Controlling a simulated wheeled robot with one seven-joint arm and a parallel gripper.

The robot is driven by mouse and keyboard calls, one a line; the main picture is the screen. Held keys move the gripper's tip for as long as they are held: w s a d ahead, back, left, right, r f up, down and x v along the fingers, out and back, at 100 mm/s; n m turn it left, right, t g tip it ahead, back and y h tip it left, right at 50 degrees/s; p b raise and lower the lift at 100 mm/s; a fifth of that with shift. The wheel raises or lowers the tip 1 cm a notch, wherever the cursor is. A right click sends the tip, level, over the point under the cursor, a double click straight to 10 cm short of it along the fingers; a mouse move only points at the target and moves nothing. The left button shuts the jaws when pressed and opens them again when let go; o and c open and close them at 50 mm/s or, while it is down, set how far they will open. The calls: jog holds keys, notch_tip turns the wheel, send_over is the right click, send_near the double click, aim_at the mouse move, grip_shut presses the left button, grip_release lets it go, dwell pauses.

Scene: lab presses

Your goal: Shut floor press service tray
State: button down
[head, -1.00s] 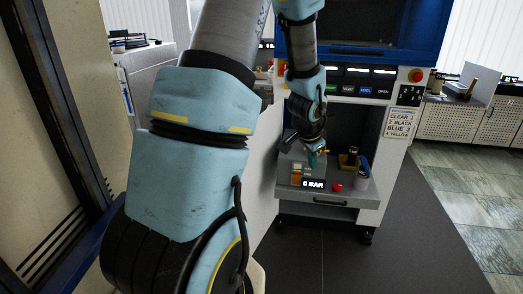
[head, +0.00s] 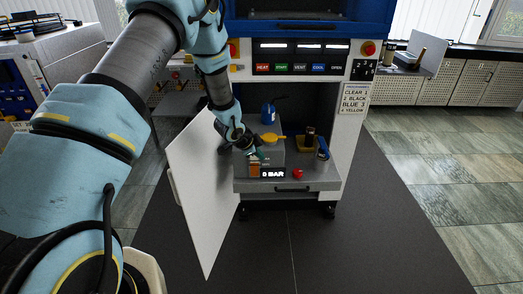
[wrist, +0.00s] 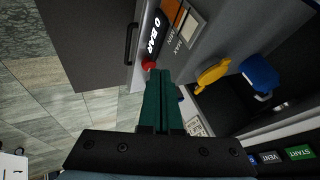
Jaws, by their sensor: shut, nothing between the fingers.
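The floor press (head: 357,120) has a grey service tray (head: 325,181) pulled out at its lower opening, with a dark handle (head: 293,189) on its front. The handle also shows in the wrist view (wrist: 131,45). My gripper (head: 258,156) is above the left part of the tray, by the grey unit with the 0 BAR display (head: 272,173). In the wrist view my green fingers (wrist: 160,75) are together and empty, pointing toward the red button (wrist: 149,65). Whether they touch anything is unclear.
A white door (head: 203,195) hangs open left of the tray. A blue can (head: 268,115), a yellow lever (head: 273,139) and a dark item in a yellow holder (head: 308,140) are at the tray. The dark floor mat (head: 330,255) in front is clear.

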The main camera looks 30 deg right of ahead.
aim_at(268, 156)
jog(key=shift+w+d+f+p, duration=0.75)
jog(key=shift+w+d+f, duration=0.15)
jog(key=shift+w+d, duration=0.2)
jog(key=shift+w+d+f+p, duration=0.7)
jog(key=shift+w+d+f, duration=0.25)
jog(key=shift+w, duration=0.25)
jog(key=shift+w+d+r, duration=0.1)
jog(key=shift+w+r, duration=0.05)
